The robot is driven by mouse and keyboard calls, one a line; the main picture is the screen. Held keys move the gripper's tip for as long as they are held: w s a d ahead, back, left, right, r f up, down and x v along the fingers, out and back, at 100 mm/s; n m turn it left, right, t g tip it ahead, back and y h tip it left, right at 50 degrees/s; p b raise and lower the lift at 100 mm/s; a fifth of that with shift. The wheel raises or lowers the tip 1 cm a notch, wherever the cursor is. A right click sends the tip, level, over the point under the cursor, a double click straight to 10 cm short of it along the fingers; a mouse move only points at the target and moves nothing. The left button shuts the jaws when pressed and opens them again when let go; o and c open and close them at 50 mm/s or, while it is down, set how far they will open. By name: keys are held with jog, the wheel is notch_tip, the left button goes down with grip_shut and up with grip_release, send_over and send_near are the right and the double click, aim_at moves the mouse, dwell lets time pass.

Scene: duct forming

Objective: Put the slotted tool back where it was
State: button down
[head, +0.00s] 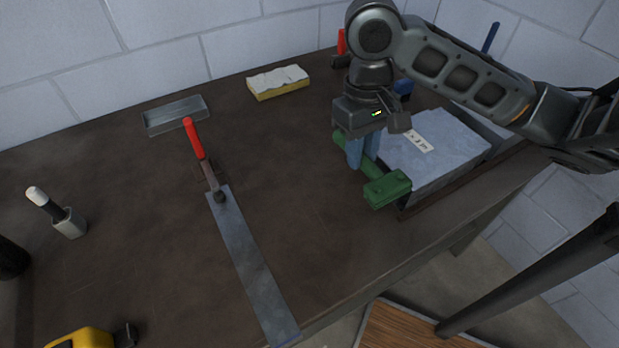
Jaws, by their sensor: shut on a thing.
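My gripper (364,152) points down over the right part of the bench, its blue fingers shut on a green tool (388,189). The tool has a round bar running back to the left and a thick block head at the near right end. I take it for the slotted tool, though a slot is not clear at this size. The fingers hide part of the bar. The tool is close to the bench top, left of the grey box; I cannot tell whether it touches the bench.
A grey box with a labelled top (440,150) is close at the right. A red-handled clamp (197,145) stands at the metal strip (250,265). A shallow tray (176,115), yellow pad (278,83), marker holder (70,224) and yellow tool (85,338) are elsewhere.

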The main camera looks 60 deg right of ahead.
jog(key=b, duration=0.1)
send_over(317, 189)
notch_tip(317, 189, down, 5)
jog(key=shift+w+r, duration=0.1)
jog(key=shift+w, duration=0.05)
jog(key=shift+f+b, duration=0.75)
jog(key=shift+f, duration=1.3)
jog(key=c, duration=0.9)
grip_release()
jog(key=shift+c, duration=0.2)
notch_tip(317, 189, up, 12)
jog(key=w+p, duration=0.1)
jog(key=p, duration=0.3)
jog(key=shift+d, duration=0.4)
